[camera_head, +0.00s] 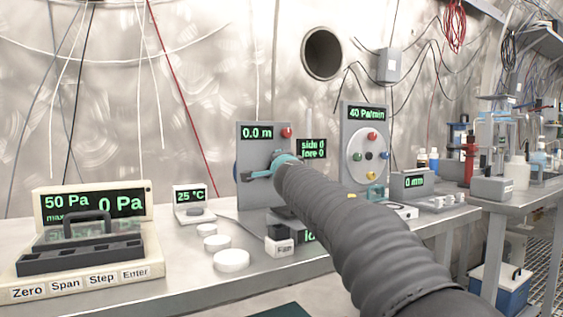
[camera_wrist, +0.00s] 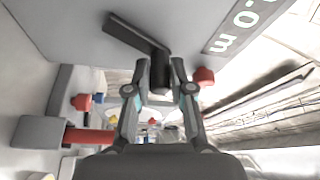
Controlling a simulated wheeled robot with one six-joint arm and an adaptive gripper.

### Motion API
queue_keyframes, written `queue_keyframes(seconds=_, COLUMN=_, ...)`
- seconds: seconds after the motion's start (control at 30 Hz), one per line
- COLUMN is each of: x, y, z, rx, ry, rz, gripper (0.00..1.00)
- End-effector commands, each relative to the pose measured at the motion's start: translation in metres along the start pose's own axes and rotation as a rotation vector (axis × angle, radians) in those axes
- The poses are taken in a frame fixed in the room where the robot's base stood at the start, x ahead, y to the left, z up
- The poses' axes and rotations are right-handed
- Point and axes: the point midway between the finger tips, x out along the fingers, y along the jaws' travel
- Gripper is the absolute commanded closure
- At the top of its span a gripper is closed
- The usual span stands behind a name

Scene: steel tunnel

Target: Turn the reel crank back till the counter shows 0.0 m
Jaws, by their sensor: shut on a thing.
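The reel's grey upright panel (camera_head: 252,140) stands on the bench, and its counter (camera_head: 257,133) reads 0.0 m in green. In the wrist view the counter (camera_wrist: 240,25) shows sideways and is partly cut off. The dark crank (camera_wrist: 138,34) slants from upper left to its grip, which sits between my fingers. My gripper (camera_wrist: 160,88) is shut on the crank grip. In the head view my gripper (camera_head: 272,170) is in front of the panel's lower middle, and my sleeved arm hides part of the panel.
A red knob (camera_head: 287,132) is at the panel's upper right. To the right stands a 40 Pa/min panel (camera_head: 366,130) with coloured knobs. A pressure meter (camera_head: 95,203) and white discs (camera_head: 231,261) lie to the left. A small "side 0, fore 0" display (camera_head: 312,149) is close by.

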Motion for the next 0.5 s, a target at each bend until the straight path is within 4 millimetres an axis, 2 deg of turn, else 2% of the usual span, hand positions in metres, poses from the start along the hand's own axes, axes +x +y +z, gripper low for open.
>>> queue_keyframes(seconds=0.5, x=-0.0008, y=-0.0049, z=0.0011, rx=-0.051, ry=0.001, rz=-0.022, gripper=1.00)
